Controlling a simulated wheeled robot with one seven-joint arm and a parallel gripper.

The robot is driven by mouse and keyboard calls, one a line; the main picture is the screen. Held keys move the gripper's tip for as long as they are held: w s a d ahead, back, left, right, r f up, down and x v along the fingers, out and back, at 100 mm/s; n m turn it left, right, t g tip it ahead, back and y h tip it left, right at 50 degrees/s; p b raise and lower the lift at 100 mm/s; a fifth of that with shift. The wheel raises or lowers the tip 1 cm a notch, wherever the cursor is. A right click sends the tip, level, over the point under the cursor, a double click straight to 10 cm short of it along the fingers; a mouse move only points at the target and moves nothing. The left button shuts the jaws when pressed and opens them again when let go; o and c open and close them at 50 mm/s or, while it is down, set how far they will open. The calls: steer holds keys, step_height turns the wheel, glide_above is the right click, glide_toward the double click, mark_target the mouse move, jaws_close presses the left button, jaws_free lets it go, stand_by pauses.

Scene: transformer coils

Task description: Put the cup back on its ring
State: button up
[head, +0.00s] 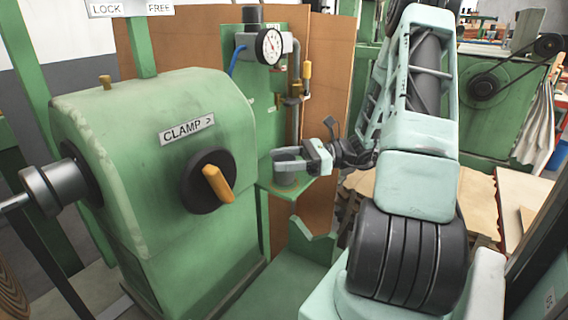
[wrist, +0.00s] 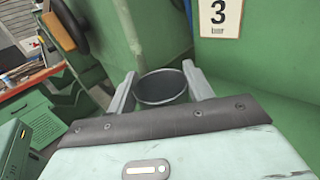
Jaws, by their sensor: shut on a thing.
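My gripper (head: 290,160) is in front of the green panel, shut on a small grey cup (head: 286,179). The cup's lower part shows below the fingers, just over a small green shelf (head: 318,190). In the wrist view the cup (wrist: 161,87) is a dark round opening with a thin pale rim between the two fingers (wrist: 161,90), and it looks empty. I cannot tell whether the cup touches the shelf. I cannot make out a ring; the cup and fingers may hide it.
The green machine housing (head: 150,170) with a CLAMP label and an orange-handled knob (head: 215,183) stands left of my gripper. A gauge (head: 269,46), pipe and valve are above the shelf. A number 3 card (wrist: 219,17) is on a green face.

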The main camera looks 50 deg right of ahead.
steer(key=shift+f, duration=0.35)
steer(key=shift+f, duration=0.1)
steer(key=o, duration=1.1)
steer(key=b+v, duration=0.1)
steer(key=v, duration=1.1)
steer(key=shift+d, duration=0.1)
